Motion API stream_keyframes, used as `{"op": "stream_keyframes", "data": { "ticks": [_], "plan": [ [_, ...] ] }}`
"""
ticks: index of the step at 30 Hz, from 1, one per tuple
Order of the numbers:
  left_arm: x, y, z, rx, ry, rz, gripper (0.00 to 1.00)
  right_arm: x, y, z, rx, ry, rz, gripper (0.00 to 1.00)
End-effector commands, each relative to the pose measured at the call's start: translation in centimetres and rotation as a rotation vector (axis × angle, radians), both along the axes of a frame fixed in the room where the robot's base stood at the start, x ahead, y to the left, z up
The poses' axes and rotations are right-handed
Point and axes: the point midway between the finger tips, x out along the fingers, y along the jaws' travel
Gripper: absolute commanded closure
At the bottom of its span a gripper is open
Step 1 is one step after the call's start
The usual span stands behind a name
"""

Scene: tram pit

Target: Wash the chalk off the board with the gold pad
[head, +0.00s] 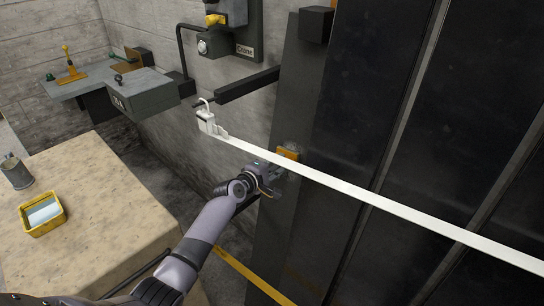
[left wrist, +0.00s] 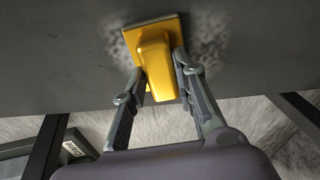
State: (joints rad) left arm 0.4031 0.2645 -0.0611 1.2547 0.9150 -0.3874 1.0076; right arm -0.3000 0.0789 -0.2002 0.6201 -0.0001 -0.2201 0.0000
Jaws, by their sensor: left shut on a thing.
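The gold pad (head: 288,153) is held by my left gripper (head: 274,170) against the face of the tall dark grey board (head: 298,95). In the left wrist view the two fingers of the left gripper (left wrist: 159,70) close on the yellow grip of the gold pad (left wrist: 155,62). The pad's plate lies at or very near the grey board (left wrist: 60,60); a small gap cannot be ruled out. Pale mottled chalk (left wrist: 117,52) shows on the board around the pad. What lies under the pad is hidden. My right gripper is not in view.
A white barrier strap (head: 400,209) runs across in front of the board, close to my left gripper. A yellow tub (head: 27,228) and a grey mug (head: 16,172) stand on the beige block (head: 110,215) at left. A grey box (head: 140,93) juts from the wall.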

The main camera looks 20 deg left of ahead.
Motion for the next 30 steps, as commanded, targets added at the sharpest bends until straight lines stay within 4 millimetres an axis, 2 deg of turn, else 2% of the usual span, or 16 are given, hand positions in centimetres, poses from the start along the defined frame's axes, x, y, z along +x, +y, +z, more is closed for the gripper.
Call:
{"op": "stream_keyframes", "data": {
  "ticks": [1,8,21,26,30],
  "plan": [
    [-0.2,-0.7,0.3,-0.003,0.002,-0.005,1.0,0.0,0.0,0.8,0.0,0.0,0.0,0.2],
    [-0.5,-1.4,0.1,-0.002,0.0,-0.004,1.0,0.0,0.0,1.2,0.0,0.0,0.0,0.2],
    [-1.8,-4.5,0.3,-0.002,0.001,-0.003,1.0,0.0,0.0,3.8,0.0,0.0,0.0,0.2],
    [-1.8,-4.7,0.4,0.0,0.0,-0.002,1.0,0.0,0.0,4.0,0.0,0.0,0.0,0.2],
    [-1.5,-4.8,1.5,-0.001,-0.001,-0.002,1.0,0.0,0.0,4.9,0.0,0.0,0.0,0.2]
  ]
}}
